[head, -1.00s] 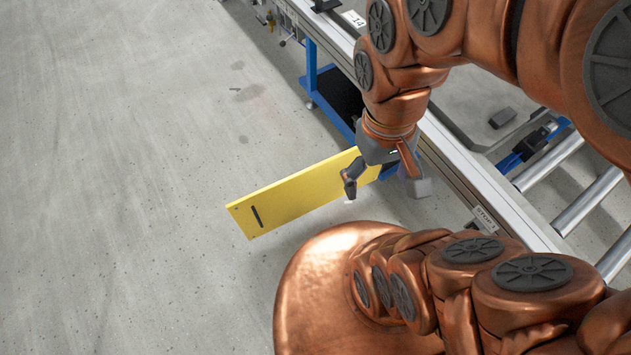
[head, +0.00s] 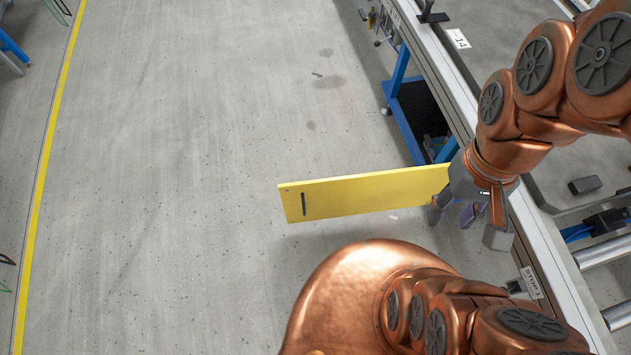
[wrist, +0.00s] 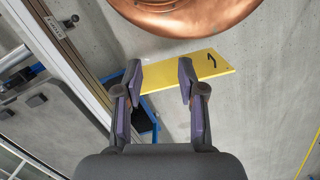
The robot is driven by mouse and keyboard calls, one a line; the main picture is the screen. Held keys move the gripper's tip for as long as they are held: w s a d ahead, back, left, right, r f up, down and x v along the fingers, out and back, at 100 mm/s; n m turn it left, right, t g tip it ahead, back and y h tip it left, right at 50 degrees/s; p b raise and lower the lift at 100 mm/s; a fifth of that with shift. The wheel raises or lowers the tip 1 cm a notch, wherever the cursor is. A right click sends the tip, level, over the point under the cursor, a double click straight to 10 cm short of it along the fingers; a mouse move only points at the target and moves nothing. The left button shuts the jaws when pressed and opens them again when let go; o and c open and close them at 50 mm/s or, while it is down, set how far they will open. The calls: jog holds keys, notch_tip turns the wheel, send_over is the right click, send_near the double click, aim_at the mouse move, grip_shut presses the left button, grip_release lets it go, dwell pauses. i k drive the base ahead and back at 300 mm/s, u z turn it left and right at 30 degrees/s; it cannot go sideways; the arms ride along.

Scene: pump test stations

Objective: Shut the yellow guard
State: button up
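The yellow guard (head: 365,194) is a flat panel that stands out from the side of the test station over the floor. A dark slot-like handle (head: 304,204) shows near its free end. The guard also shows in the wrist view (wrist: 208,72), beyond my fingers, with the handle (wrist: 211,61) near its far end. My gripper (head: 466,225) is at the station end of the guard in the head view and hides that end. In the wrist view my gripper (wrist: 158,85) is open, with nothing between its fingers. I cannot tell whether it touches the guard.
The station's long rail (head: 545,255) runs along the right, with a blue frame (head: 399,80) below it. Rollers (head: 603,254) and a dark block (head: 585,186) lie farther right. The grey floor (head: 180,180) left of the guard is clear, up to a yellow line (head: 43,175).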

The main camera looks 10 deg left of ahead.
aim_at(329, 199)
jog(key=z, duration=0.35)
jog(key=k, duration=0.95)
jog(key=u, duration=1)
